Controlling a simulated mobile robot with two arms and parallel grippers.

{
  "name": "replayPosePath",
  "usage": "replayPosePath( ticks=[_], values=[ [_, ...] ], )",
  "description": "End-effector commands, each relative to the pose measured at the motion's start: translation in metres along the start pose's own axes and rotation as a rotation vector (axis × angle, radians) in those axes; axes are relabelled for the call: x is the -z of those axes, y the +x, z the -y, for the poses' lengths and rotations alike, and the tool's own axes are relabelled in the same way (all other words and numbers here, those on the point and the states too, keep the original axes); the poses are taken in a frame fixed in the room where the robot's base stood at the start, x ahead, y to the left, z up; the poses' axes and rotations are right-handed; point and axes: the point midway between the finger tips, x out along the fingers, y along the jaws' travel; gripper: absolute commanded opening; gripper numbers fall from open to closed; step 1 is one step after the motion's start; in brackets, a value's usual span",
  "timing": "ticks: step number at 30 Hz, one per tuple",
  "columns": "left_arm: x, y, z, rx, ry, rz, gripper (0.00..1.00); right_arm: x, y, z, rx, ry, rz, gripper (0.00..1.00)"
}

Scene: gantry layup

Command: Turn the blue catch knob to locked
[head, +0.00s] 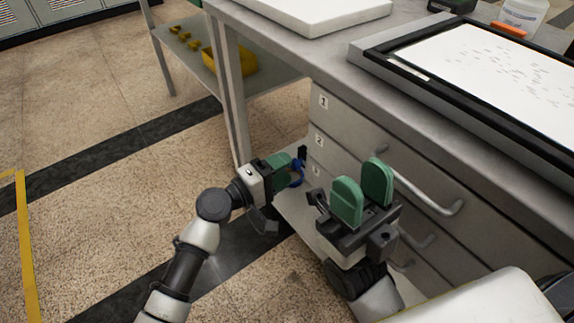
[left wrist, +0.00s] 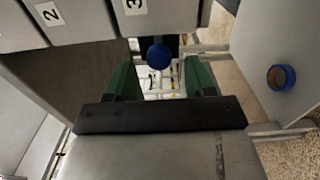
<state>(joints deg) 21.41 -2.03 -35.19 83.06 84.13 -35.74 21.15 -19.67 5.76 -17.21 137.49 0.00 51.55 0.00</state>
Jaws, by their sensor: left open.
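The blue catch knob (left wrist: 158,56) shows in the left wrist view, on a dark mount below the drawer labelled 3. It lies ahead of my left gripper (left wrist: 159,80), in line with the gap between its green fingers. The fingers are apart, and I see no clear contact with the knob. My right gripper (head: 362,190) is open and empty in front of the drawers.
The drawer fronts (head: 350,128) carry labels and metal handles (head: 430,195) close to my right gripper. A blue ring-shaped thing (left wrist: 281,77) sits on a pale panel at right in the left wrist view. A yellow bin (head: 232,62) stands on a lower shelf. Floor at left is clear.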

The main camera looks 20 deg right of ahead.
Motion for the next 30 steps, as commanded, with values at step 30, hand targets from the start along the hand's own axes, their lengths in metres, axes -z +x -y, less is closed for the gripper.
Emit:
replayPosePath(
  ticks=[30],
  values=[
    [0.000, -0.091, 0.000, 0.001, -0.001, -0.001, 0.54, 0.004, 0.016, 0.000, -0.003, 0.000, 0.006, 0.36]
  ],
)
